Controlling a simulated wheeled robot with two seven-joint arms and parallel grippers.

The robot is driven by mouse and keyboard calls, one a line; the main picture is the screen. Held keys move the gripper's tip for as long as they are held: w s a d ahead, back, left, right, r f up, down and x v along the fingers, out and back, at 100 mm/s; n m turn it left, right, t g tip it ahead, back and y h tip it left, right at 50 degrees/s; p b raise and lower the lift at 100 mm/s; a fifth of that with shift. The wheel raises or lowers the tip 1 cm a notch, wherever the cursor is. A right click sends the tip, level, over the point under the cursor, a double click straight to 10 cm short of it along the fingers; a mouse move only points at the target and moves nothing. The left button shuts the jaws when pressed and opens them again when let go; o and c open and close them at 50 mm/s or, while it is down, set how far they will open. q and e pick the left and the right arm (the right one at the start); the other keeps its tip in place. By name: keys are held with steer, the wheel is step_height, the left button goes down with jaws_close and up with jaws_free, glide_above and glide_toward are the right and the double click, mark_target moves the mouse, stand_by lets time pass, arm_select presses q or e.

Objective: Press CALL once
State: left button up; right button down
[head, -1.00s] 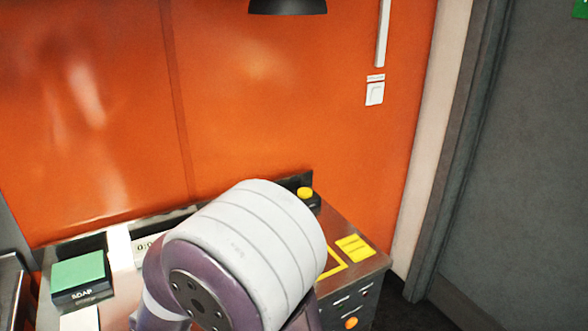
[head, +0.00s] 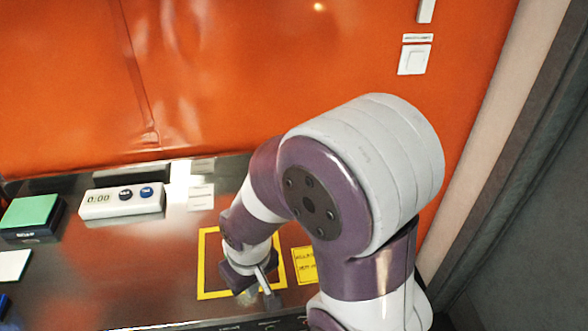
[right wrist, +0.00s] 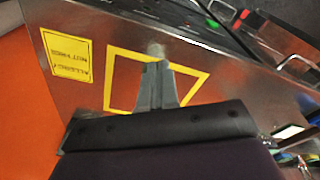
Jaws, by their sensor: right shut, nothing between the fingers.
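No button that I can read as CALL shows now. A white wall switch (head: 415,60) with a small label strip above it, too small to read, is on the orange wall at the upper right of the head view. My right gripper (head: 270,292) is shut and empty, pointing down over the yellow square outline on the steel counter. Its closed fingers (right wrist: 155,82) also show over that outline in the right wrist view. My right arm covers the right part of the counter in the head view. My left gripper is not in view.
A white timer (head: 122,201) reading 0:00, with two dark buttons, stands at the back of the counter. A green-topped dark box (head: 30,215) is at the left. A yellow label (head: 304,265) lies beside the yellow outline (head: 203,265). The counter between is clear.

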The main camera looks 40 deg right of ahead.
arm_select(q)
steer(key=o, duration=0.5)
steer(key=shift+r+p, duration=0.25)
steer(key=shift+p, duration=0.05)
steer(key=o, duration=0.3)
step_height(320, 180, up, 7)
steer(key=p, duration=0.6)
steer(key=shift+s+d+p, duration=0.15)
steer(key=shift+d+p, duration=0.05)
steer(key=shift+p, duration=0.1)
arm_select(e)
steer(key=w+d+r+m+p, duration=0.25)
steer(key=w+d+r, duration=0.25)
steer(key=d, duration=0.5)
arm_select(q)
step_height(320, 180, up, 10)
steer(key=p, duration=0.7)
steer(key=shift+p, duration=0.3)
arm_select(e)
steer(key=w+d+r+n+t+h, duration=0.2)
steer(key=w+d+n+t, duration=0.5)
steer(key=w+d, duration=1.1)
steer(key=shift+w+r+n+h, duration=0.3)
steer(key=shift+w+r+n, duration=0.15)
steer(key=shift+w, duration=0.3)
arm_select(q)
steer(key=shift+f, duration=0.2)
arm_select(e)
steer(key=shift+f, duration=0.15)
